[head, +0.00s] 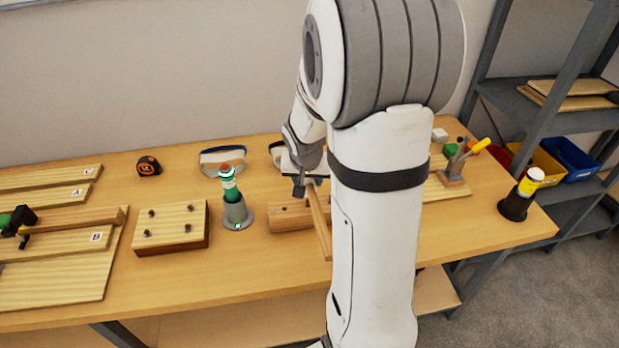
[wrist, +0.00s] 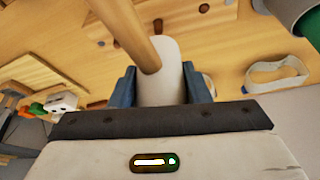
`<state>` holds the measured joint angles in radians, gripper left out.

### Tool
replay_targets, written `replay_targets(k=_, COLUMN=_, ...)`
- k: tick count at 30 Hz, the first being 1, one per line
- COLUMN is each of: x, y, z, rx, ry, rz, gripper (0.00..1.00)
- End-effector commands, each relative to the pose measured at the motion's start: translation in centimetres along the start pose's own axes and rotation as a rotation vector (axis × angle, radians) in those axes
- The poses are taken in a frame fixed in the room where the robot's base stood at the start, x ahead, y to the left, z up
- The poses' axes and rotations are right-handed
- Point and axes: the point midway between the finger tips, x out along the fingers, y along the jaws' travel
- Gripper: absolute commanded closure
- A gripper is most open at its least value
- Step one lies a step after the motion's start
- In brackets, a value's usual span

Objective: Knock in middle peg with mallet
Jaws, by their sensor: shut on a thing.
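My gripper (head: 305,186) is shut on the mallet, whose wooden shaft (head: 319,222) slants down towards the bench's front edge in the head view. In the wrist view, my gripper's blue fingers (wrist: 160,88) stand either side of a pale rounded part of the mallet (wrist: 159,76), and the shaft runs up and left. Dark round spots show on wood near the top of the wrist view. I cannot tell which is the middle peg.
A wooden block with several dark studs (head: 172,236) and a green-and-white bottle in a grey holder (head: 238,214) stand left on the bench (head: 190,275). Goggles (head: 222,160) lie behind. Boards lie at far left. A yellow-topped tool in a black stand (head: 515,205) is at right.

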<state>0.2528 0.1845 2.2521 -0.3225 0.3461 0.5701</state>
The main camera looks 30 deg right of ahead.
Motion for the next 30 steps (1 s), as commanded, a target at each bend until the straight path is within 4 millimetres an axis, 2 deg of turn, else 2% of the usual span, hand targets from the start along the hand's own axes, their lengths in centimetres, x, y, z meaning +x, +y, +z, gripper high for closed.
replay_targets(k=1, x=1.5, y=0.0, z=0.6, rx=0.000, ry=0.001, rz=0.000, gripper=0.92)
replay_targets(k=7, x=4.4, y=0.0, z=1.8, rx=0.000, ry=0.002, rz=0.000, gripper=0.92)
replay_targets(k=8, x=3.5, y=0.0, z=1.4, rx=0.000, ry=0.002, rz=0.000, gripper=0.92)
replay_targets(k=11, x=2.7, y=0.0, z=1.0, rx=0.001, ry=0.002, rz=0.000, gripper=0.92)
replay_targets(k=18, x=-1.4, y=0.0, z=-0.7, rx=0.002, ry=0.003, rz=0.000, gripper=0.92)
replay_targets(k=30, x=-1.3, y=0.1, z=-0.6, rx=0.002, ry=0.001, rz=0.000, gripper=0.92)
